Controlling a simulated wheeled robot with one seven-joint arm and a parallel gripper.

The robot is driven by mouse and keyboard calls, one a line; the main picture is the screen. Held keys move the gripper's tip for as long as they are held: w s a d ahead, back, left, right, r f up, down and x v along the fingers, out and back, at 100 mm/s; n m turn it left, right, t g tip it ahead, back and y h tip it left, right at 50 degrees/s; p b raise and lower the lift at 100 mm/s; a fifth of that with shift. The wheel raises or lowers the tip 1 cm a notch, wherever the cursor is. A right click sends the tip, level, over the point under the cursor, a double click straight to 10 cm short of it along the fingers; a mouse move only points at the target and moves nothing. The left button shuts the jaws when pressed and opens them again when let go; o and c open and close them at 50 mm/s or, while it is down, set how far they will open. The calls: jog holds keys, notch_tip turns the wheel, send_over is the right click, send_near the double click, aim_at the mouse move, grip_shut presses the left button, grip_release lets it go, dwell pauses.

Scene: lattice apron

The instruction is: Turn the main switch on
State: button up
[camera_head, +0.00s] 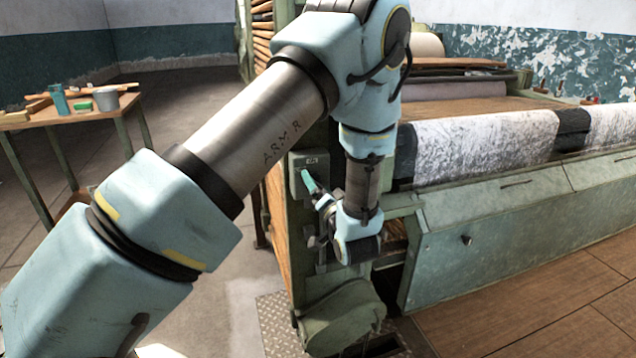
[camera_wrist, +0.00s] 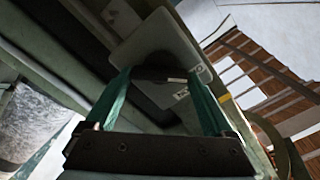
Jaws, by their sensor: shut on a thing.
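The main switch is a grey-green box (camera_head: 296,164) with a small label, fixed to the near end post of the green machine in the head view. It fills the upper middle of the wrist view as a pale box (camera_wrist: 157,45). My gripper (camera_head: 307,177) reaches up to the front of the box with its teal fingers. In the wrist view, my gripper (camera_wrist: 160,76) has one finger at each end of a dark switch handle (camera_wrist: 161,74) and is shut on it. The handle lies crosswise between the fingertips. In the head view the fingers hide the handle.
The green machine (camera_head: 470,250) with a white-and-black roll (camera_head: 490,145) extends right. A wooden table (camera_head: 75,112) with a cup (camera_head: 106,98) and small items stands at the left. Open floor (camera_head: 190,130) lies between table and machine. My arm covers much of the head view.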

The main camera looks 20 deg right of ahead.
jog(key=m+p, duration=0.2)
jog(key=m, duration=0.2)
jog(key=shift+d+m, duration=0.1)
jog(key=shift+m, duration=0.2)
jog(key=m+p, duration=0.1)
jog(key=m, duration=0.3)
jog(key=shift+f, duration=0.2)
jog(key=shift+m, duration=0.3)
jog(key=o, duration=1.1)
jog(key=shift+s, duration=0.1)
jog(key=s, duration=0.3)
jog(key=s+a+b, duration=0.1)
jog(key=s, duration=0.3)
jog(key=s+b, duration=0.1)
jog(key=s, duration=0.2)
jog(key=shift+s+a, duration=0.15)
jog(key=shift+s, duration=0.2)
